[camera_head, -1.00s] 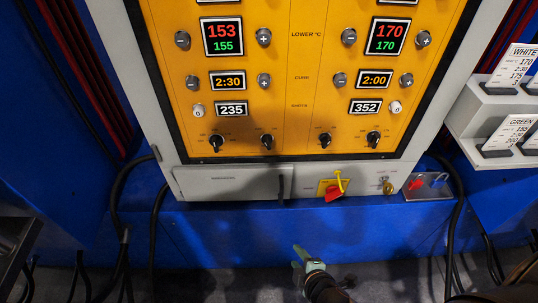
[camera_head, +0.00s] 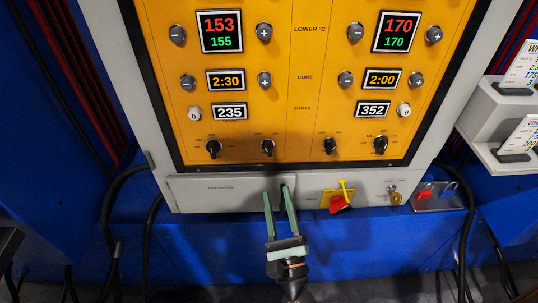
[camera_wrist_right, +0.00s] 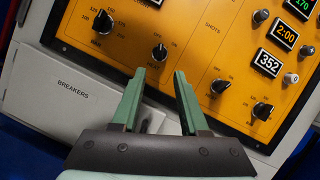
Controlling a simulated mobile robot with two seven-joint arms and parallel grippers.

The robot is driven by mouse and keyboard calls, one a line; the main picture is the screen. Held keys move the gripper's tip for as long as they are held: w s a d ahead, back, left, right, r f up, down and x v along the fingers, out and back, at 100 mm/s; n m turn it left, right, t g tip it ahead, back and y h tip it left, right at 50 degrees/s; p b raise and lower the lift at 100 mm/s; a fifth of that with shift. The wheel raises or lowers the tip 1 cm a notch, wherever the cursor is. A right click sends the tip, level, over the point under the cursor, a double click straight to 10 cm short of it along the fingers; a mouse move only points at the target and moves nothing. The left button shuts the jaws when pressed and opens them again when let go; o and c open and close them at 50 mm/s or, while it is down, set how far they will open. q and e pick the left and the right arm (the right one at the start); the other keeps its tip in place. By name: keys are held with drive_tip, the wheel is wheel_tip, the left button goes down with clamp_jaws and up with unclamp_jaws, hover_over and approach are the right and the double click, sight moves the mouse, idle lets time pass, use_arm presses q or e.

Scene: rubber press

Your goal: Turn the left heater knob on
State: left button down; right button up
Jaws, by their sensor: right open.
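The left half of the orange panel has two black rotary knobs along its bottom edge. The outer knob (camera_head: 213,148) has number marks around it in the right wrist view (camera_wrist_right: 103,22). The inner knob (camera_head: 267,147) has small OFF and ON marks in the right wrist view (camera_wrist_right: 159,52); its exact setting is hard to read. My right gripper (camera_head: 277,192) is open and empty, fingers pointing up at the panel, below the inner knob and apart from it. In the right wrist view its fingertips (camera_wrist_right: 160,74) are just under that knob. My left gripper is out of view.
Two similar knobs (camera_head: 330,146) (camera_head: 380,144) sit to the right. Below the panel are the grey breaker cover (camera_head: 225,196), a red switch on a yellow plate (camera_head: 338,202) and a key switch (camera_head: 395,198). Black cables (camera_head: 112,190) hang at the sides.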

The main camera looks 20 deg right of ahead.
sight(269, 154)
drive_tip(key=p+x, duration=0.1)
drive_tip(key=x, duration=1)
clamp_jaws()
